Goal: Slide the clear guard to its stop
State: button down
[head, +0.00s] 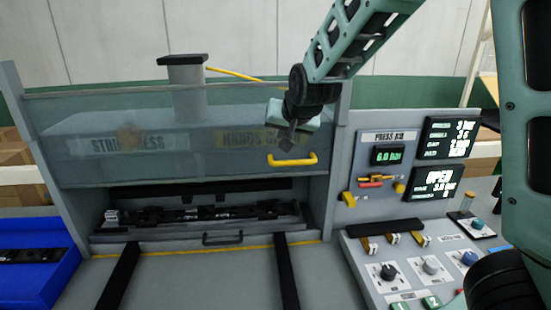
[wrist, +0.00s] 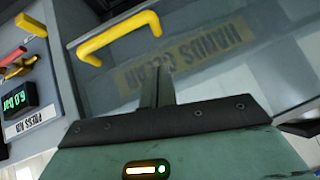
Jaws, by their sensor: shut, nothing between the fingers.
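The clear guard (head: 90,158) is a see-through panel across the front of the press, and it covers the upper part of the opening. Below its lower edge the opening is uncovered. Its yellow handle (head: 292,160) is at the guard's lower right; it also shows at the upper left of the wrist view (wrist: 118,37). My gripper (head: 287,146) is shut and empty, just above and left of the handle in the head view. In the wrist view its fingertips (wrist: 163,72) point at the guard near the "HANDS CLEAR" label, apart from the handle. Whether the fingertips touch the panel is unclear.
A black fixture (head: 205,214) sits in a drawer under the guard. The press panel (head: 390,165) reads "OPEN" at right, above a console (head: 425,265) with knobs. A blue tray (head: 35,262) stands at left. Two dark rails (head: 287,275) run along the front surface.

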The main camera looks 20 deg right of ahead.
aim_at(272, 156)
jog(key=f, duration=0.1)
jog(key=w+f, duration=0.1)
jog(key=f, duration=0.1)
jog(key=w+f, duration=0.1)
jog(key=f, duration=0.1)
jog(key=shift+w+a, duration=0.25)
jog(key=shift+a+f, duration=0.1)
jog(key=shift+f, duration=0.45)
jog(key=shift+f, duration=0.1)
notch_tip(272, 156, down, 21)
jog(key=b, duration=1.7)
jog(key=shift+s, duration=0.15)
